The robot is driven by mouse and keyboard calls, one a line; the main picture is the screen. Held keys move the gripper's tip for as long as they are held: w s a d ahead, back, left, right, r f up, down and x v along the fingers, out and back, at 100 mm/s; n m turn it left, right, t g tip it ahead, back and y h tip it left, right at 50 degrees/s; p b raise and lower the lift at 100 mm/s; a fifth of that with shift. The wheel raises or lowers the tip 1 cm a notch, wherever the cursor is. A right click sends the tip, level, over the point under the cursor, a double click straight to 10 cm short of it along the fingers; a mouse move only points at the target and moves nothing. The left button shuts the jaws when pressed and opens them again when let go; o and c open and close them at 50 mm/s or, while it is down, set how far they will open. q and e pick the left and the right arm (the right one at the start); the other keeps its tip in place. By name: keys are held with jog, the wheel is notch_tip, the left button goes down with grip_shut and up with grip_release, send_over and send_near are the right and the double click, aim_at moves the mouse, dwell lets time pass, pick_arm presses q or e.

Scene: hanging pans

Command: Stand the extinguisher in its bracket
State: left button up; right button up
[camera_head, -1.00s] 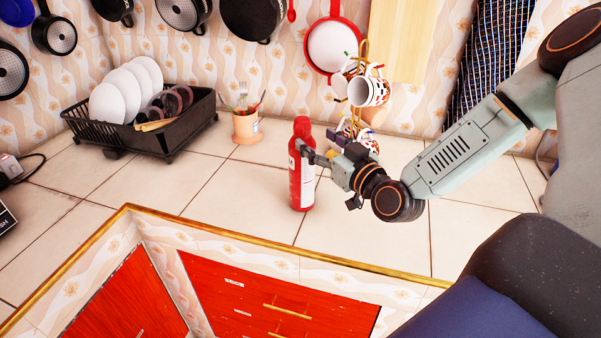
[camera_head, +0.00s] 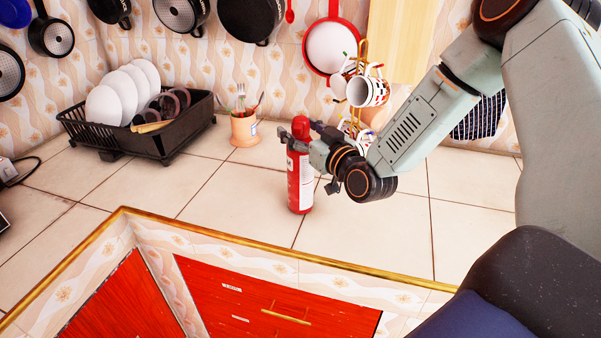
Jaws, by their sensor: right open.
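The red extinguisher (camera_head: 300,186) with a white label stands upright on the tiled counter. My right gripper (camera_head: 298,134) is open at its upper part, coming in from the right. I see no bracket that I can make out. My left gripper is not in view.
A mug stand (camera_head: 366,90) with patterned mugs is close behind the gripper. A utensil pot (camera_head: 244,131) and a black dish rack (camera_head: 178,142) with plates stand to the left. Pans hang on the wall. The counter's gold front edge (camera_head: 200,232) lies nearer, with free tiles before the extinguisher.

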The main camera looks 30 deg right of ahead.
jog(key=shift+s+a, duration=0.1)
jog(key=shift+r, duration=0.1)
jog(key=shift+c, duration=0.9)
jog(key=c, duration=0.6)
grip_shut()
